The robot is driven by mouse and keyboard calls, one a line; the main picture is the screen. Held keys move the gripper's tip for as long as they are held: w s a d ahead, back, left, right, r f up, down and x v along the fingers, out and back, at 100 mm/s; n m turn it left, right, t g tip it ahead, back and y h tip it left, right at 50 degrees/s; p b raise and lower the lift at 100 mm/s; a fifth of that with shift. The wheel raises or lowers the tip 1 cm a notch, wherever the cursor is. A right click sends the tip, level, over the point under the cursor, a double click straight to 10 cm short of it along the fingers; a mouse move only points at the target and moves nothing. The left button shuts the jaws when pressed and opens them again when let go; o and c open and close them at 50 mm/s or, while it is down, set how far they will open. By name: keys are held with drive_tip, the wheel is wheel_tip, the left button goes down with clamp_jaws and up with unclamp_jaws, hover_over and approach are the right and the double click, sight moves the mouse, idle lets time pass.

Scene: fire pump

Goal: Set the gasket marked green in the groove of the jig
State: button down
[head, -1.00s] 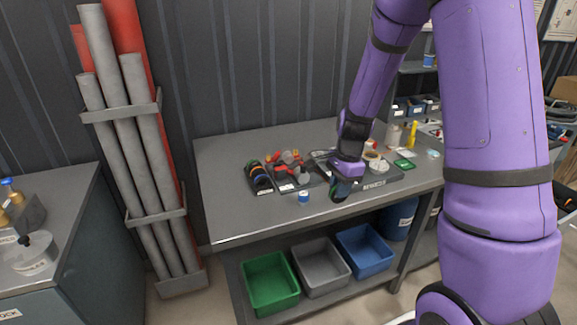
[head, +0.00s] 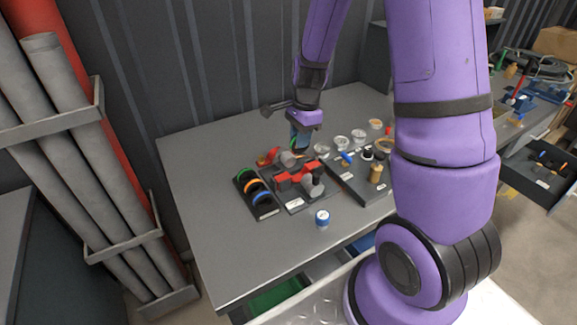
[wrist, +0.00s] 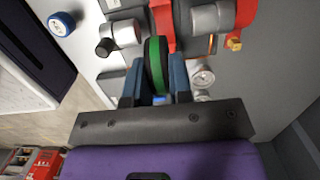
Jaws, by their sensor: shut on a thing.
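My gripper (head: 300,143) is shut on a black ring gasket with a green band (wrist: 156,65). In the wrist view the gasket stands edge-on between the blue fingers (wrist: 158,92). A red and grey fixture (head: 300,178), probably the jig, sits on a dark labelled base; my gripper is above and behind it in the head view. Its red parts (wrist: 161,15) and grey cylinders (wrist: 212,18) lie beyond the gasket in the wrist view. I cannot make out the groove, or whether the gasket touches the fixture.
A dark rack (head: 269,213) with several colour-banded rings stands left of the fixture. A blue-and-white pot (head: 322,218) stands in front. A dark tray (head: 346,181) with small parts and several round dishes (head: 342,142) lie to the right. The bench's left side is clear.

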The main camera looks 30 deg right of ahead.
sight(299, 153)
drive_tip(key=f, duration=0.6)
drive_tip(key=shift+w, duration=0.2)
drive_tip(key=shift+f, duration=2)
drive_tip(key=shift+f, duration=0.1)
drive_tip(key=c, duration=1)
unclamp_jaws()
